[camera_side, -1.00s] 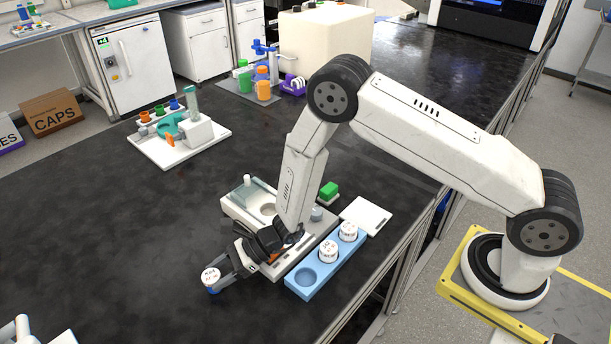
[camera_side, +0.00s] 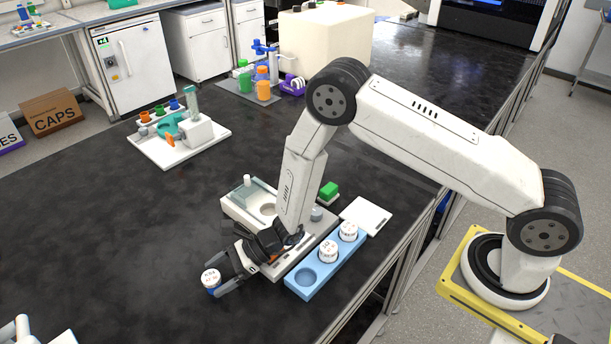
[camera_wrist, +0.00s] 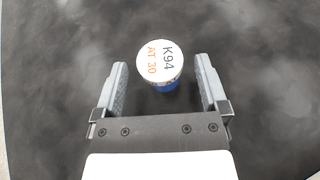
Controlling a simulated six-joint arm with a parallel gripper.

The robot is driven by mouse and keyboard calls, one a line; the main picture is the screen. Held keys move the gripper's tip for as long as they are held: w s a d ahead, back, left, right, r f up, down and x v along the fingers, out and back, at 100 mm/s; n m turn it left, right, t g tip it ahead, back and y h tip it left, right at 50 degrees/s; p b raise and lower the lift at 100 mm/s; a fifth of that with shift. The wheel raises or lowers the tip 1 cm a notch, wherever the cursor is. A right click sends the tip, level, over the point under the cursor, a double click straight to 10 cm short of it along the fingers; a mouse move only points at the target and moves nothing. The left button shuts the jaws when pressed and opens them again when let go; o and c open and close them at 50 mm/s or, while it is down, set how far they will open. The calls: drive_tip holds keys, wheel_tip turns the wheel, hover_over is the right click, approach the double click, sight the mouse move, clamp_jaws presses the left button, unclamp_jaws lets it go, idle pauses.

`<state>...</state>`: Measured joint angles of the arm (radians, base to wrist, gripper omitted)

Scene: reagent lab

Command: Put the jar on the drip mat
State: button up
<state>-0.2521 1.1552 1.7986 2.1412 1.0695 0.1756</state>
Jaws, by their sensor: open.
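A jar (camera_side: 211,280) with a white lid and blue body stands upright on the black bench. In the wrist view its lid (camera_wrist: 160,62) reads "K94 AT 30". My gripper (camera_side: 222,276) is open at the jar; in the wrist view its fingers (camera_wrist: 160,72) lie on either side of it, with a visible gap on each side.
A blue rack (camera_side: 305,277) holds two white-lidded jars (camera_side: 328,252) and has one empty round well at its near end. A grey-white station (camera_side: 236,205) stands behind my gripper, and a green block (camera_side: 329,189) beyond. The bench left of the jar is clear.

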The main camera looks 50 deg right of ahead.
drive_tip(key=shift+r, duration=0.1)
drive_tip(key=v, duration=1.2)
drive_tip(key=shift+s, duration=0.1)
idle(0.3)
drive_tip(key=shift+s+r+n, duration=0.2)
drive_tip(key=shift+s+n, duration=0.1)
drive_tip(key=shift+n, duration=0.1)
drive_tip(key=s+d+r+n+g+h, duration=0.5)
drive_tip(key=s+n+g+h, duration=0.1)
drive_tip(key=s+n, duration=0.45)
drive_tip(key=s+d+r+n+t+h, duration=0.1)
drive_tip(key=d+r+n+t+h, duration=0.1)
drive_tip(key=d+r+n+h, duration=0.3)
drive_tip(key=d+n, duration=0.4)
drive_tip(key=n, duration=0.1)
drive_tip(key=shift+r+t+h, duration=0.4)
drive_tip(key=shift+o, duration=0.3)
drive_tip(key=shift+w+d+r+n+t+h, duration=0.1)
drive_tip(key=shift+d+r+n+t+h, duration=0.25)
drive_tip(key=shift+r+n, duration=0.25)
